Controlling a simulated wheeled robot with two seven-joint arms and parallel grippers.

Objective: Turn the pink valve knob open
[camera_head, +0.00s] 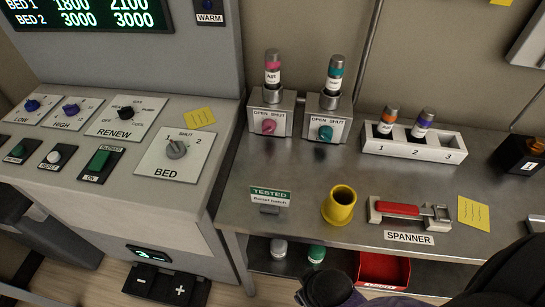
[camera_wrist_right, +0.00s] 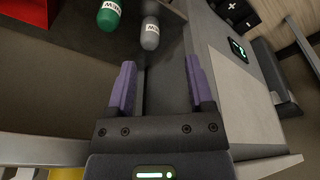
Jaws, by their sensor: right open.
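The pink valve knob (camera_head: 268,126) is on the front of a small grey valve block at the back of the steel bench in the head view. OPEN and SHUT are printed above it; I cannot tell which its pointer faces. A pink-banded cylinder (camera_head: 272,70) stands upright in that block. My right gripper shows its purple fingers (camera_wrist_right: 161,88) apart and empty in the right wrist view, low by the bench front. My dark right arm (camera_head: 325,288) shows at the bottom of the head view, well away from the knob. My left gripper is not in view.
A teal knob (camera_head: 326,133) sits on a similar block to the right. A numbered rack (camera_head: 412,147), yellow cup (camera_head: 339,206), red-handled spanner (camera_head: 399,210) and TESTED sign (camera_head: 270,196) are on the bench. Green (camera_wrist_right: 108,15) and grey (camera_wrist_right: 150,33) cylinders are near the right gripper.

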